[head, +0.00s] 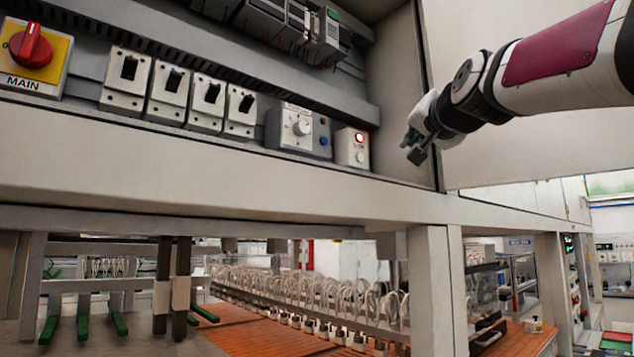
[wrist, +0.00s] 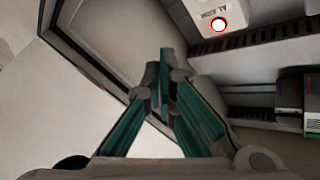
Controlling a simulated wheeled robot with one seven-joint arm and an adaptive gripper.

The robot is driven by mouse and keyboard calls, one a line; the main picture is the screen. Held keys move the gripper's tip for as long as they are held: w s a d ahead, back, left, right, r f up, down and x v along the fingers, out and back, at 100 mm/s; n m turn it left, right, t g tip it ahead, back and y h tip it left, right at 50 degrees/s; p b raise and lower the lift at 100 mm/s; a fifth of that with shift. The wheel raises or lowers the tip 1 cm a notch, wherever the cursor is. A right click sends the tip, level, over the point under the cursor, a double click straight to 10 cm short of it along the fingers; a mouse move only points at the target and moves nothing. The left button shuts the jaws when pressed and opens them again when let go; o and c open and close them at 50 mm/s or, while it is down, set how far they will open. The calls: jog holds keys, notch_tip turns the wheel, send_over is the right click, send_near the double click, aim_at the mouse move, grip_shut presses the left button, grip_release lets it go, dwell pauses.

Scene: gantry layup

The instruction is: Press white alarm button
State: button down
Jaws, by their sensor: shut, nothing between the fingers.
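A small white alarm box (head: 344,150) sits at the right end of the cabinet shelf.
Left of the alarm box are a grey dial unit (head: 297,128) with a blue button, several black-switch breakers (head: 207,98) and a red main switch (head: 31,47). The cabinet's right side wall (head: 395,70) stands close to my gripper. A slotted duct (wrist: 250,40) shows in the wrist view.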

aim_at(360, 158)
jog(key=shift+w+a+p, duration=0.45)
jog(key=shift+w+p, duration=0.1)
jog(key=shift+p, duration=0.4)
jog(key=w+a, duration=0.1)
jog(key=w+a+b, duration=0.1)
jog(key=w, duration=0.1)
jog(key=w+a+b, duration=0.1)
jog(key=shift+w+f, duration=0.25)
jog(key=shift+w, duration=0.15)
jog(key=shift+w+a+r+b, duration=0.1)
jog(key=shift+w+a+b, duration=0.5)
jog(key=shift+b, duration=0.25)
jog(key=shift+r, duration=0.1)
jog(key=shift+a, duration=0.1)
jog(key=shift+w+a+b, duration=0.2)
jog(key=shift+w+b, duration=0.15)
jog(key=shift+b, duration=0.1)
